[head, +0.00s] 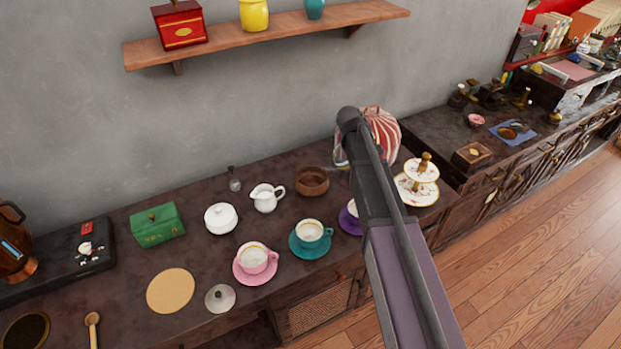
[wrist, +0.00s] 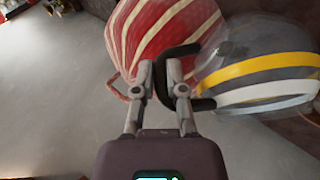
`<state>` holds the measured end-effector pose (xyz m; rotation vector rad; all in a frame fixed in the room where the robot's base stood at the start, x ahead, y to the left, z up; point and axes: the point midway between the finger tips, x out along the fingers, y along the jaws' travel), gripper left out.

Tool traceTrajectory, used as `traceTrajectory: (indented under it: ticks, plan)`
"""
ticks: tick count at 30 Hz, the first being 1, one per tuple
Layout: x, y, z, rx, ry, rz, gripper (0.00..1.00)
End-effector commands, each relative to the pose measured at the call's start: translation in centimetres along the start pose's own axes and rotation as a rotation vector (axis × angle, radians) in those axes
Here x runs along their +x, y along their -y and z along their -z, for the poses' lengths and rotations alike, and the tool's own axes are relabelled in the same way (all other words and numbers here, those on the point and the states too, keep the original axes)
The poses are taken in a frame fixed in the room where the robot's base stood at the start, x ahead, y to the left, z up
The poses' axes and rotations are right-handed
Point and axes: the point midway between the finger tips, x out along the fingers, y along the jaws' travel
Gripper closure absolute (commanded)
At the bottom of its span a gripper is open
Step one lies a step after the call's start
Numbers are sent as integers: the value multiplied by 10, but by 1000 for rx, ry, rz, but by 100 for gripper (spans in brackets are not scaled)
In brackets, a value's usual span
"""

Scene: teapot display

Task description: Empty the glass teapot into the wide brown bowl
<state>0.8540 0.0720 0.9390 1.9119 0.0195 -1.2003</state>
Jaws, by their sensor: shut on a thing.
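The glass teapot (wrist: 262,82), with yellow and white bands and a black handle, is on the right of the wrist view. My gripper (wrist: 168,75) is shut on its black handle. In the head view my arm hides the gripper and nearly all of the teapot; only a sliver shows left of the arm. I cannot tell whether the teapot touches the counter, or what is inside it. The wide brown bowl (head: 312,183) stands on the dark counter, left of my arm, and its inside looks dark brown.
A red-and-white striped rounded thing (head: 384,130) stands close behind my gripper; it also fills the top of the wrist view (wrist: 150,25). A white creamer (head: 266,198) is left of the bowl, a teal cup (head: 309,231) in front. A tiered stand (head: 418,188) is right of my arm.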

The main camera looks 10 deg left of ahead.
Motion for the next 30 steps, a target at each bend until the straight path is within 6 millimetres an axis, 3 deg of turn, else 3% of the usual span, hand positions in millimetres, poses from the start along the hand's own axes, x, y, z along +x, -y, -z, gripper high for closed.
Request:
traceTrajectory:
  ticks: [30]
  plan:
    - [16, 0, -6, 29, -15, 70, 100]
